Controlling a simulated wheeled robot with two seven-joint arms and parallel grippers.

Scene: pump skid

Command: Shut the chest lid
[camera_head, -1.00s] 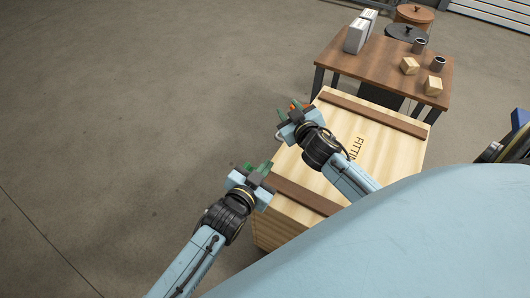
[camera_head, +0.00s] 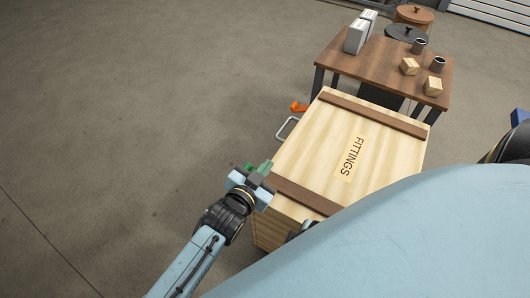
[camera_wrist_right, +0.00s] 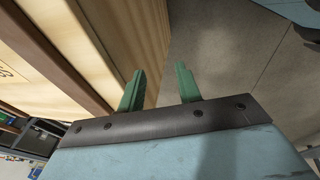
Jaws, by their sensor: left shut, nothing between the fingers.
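The wooden chest (camera_head: 285,233) stands at the centre right in the head view. Its pale lid (camera_head: 385,150), with two brown battens and a FITTINGS label, lies over the box, with no clear gap visible. A metal handle (camera_head: 286,128) and an orange latch-like part (camera_head: 299,107) stick out at its left side. My left gripper (camera_head: 258,168) is shut and empty beside the lid's left edge. My right gripper (camera_wrist_right: 160,90) is open and empty beside the chest's wooden side (camera_wrist_right: 120,35) in the right wrist view. My own body hides the chest's near right part.
A brown table (camera_head: 385,68) stands behind the chest, with grey binders (camera_head: 357,35), dark cups (camera_head: 438,64) and small wooden blocks (camera_head: 409,66) on it. Round dark and brown lidded containers (camera_head: 413,14) stand beyond. The concrete floor (camera_head: 130,110) to the left is clear.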

